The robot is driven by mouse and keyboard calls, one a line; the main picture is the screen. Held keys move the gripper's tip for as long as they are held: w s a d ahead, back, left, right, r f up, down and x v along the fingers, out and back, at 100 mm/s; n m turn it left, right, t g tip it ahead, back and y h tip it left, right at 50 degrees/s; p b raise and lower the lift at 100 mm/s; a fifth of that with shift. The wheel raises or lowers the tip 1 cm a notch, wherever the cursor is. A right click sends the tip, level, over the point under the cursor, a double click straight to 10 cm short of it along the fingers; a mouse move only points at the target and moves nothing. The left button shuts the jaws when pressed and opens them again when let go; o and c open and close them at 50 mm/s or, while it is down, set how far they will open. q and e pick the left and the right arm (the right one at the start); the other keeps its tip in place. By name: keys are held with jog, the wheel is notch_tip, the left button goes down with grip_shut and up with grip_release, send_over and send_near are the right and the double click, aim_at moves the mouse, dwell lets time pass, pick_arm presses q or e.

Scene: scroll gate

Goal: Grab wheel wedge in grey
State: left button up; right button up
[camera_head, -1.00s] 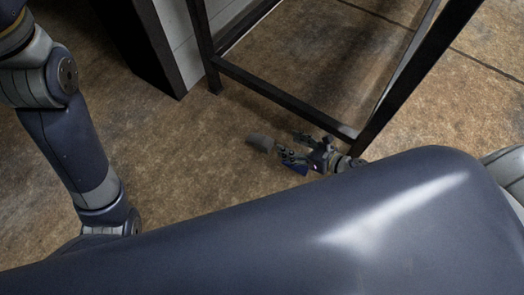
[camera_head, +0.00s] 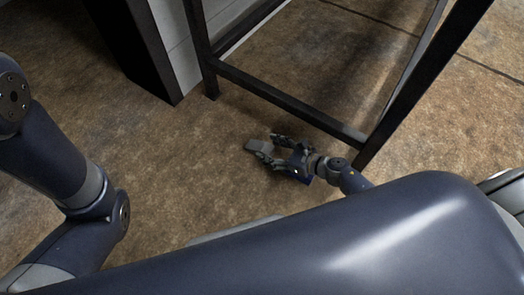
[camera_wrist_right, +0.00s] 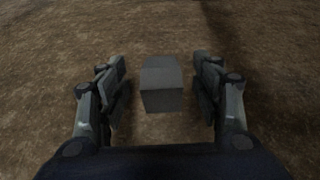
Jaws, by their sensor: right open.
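The grey wheel wedge (camera_head: 257,145) lies on the brown floor in the middle of the head view. In the right wrist view the wedge (camera_wrist_right: 161,84) sits between the two fingers, with a gap on each side. My right gripper (camera_head: 268,148) is open and low by the floor, its fingers reaching to the left toward the wedge; it also shows in the right wrist view (camera_wrist_right: 161,88). The fingers do not touch the wedge in the wrist view. My left arm comes in from the left of the head view, but its gripper is not seen.
A black metal frame (camera_head: 290,108) stands just behind my right gripper, with a low bar and a leg close to my right forearm. A dark post (camera_head: 140,50) and a pale panelled wall (camera_head: 180,45) are at the upper left. The floor left of the wedge is clear.

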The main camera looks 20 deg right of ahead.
aim_at(259, 147)
jog(key=b+x, duration=0.1)
jog(key=x, duration=0.2)
jog(key=shift+w+f, duration=0.1)
jog(key=shift+f, duration=0.15)
jog(key=c, duration=1.2)
jog(key=shift+r, duration=0.1)
jog(key=shift+c, duration=0.2)
